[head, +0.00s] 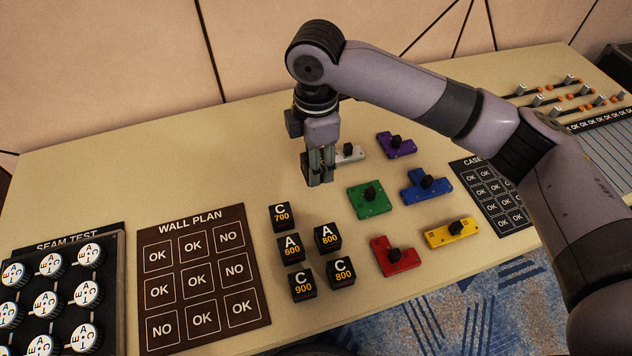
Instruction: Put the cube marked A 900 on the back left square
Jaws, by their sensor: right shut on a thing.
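My right gripper (318,172) is shut and hangs above the table, behind the group of cubes. A small dark thing, likely a cube, is between its fingers; the fingers hide most of it and no mark is readable. The visible cubes read C 700 (280,217), A 800 (327,238), A 600 (291,249), C 800 (340,271) and C 900 (303,284). No cube in sight shows A 900. The brown wall plan board (207,226) lies left of them. Its back left square (158,257) reads OK and is bare. My left gripper is out of view.
Knobbed pieces lie to the right: green (377,203), blue (437,187), red (405,262), yellow (438,238), purple (404,150) and grey (355,155). The seam test panel (115,300) with round dials is at far left. The table's back left is clear.

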